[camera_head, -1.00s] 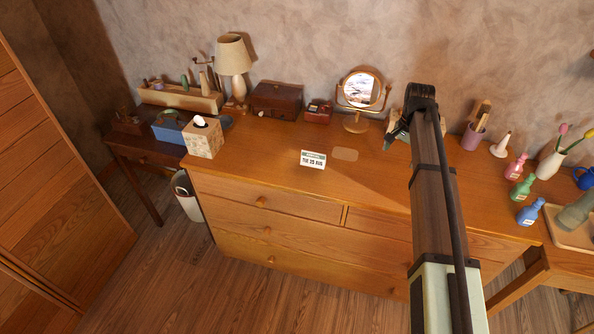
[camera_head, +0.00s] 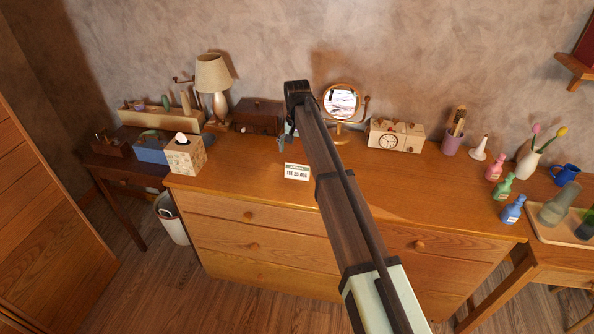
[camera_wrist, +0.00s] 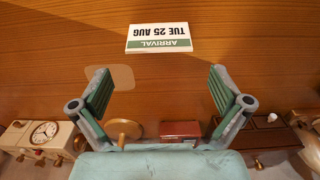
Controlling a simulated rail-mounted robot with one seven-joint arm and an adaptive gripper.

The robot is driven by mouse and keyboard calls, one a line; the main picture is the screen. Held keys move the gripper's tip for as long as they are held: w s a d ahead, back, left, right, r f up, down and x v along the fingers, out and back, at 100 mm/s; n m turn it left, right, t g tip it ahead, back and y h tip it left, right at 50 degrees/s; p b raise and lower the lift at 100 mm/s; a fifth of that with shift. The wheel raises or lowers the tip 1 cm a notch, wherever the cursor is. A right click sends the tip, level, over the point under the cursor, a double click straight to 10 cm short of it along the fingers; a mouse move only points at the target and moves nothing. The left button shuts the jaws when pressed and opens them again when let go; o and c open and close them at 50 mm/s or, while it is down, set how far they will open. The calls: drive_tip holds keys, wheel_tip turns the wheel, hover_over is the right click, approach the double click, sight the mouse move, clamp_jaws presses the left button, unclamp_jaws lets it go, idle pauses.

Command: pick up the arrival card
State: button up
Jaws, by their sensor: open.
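The arrival card (camera_head: 297,172) is a small white card with a green band, marked "ARRIVAL" and "TUE 25 AUG". It is on the wooden dresser top (camera_head: 245,170), just left of my arm in the head view. In the wrist view the card (camera_wrist: 158,37) appears upside down near the top centre, beyond the fingertips. My gripper (camera_wrist: 160,82) is open, with its green-padded fingers spread and nothing between them. The card is apart from both fingers. In the head view my gripper (camera_head: 288,135) shows only partly, behind the arm's end.
Behind the card stand a round mirror (camera_head: 342,101), a dark wooden box (camera_head: 258,116) and a lamp (camera_head: 213,75). A tissue box (camera_head: 185,155) is at the left, a clock (camera_head: 388,142) at the right. The dresser top around the card is mostly clear.

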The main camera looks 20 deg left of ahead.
sight(298, 169)
drive_tip(key=shift+w+d+f+p, duration=0.1)
drive_tip(key=shift+f+p, duration=0.55)
drive_tip(key=shift+f, duration=1.65)
drive_tip(key=shift+w+f+p, duration=0.1)
drive_tip(key=shift+f+p, duration=0.5)
drive_tip(key=shift+f, duration=1.65)
drive_tip(key=c, duration=0.5)
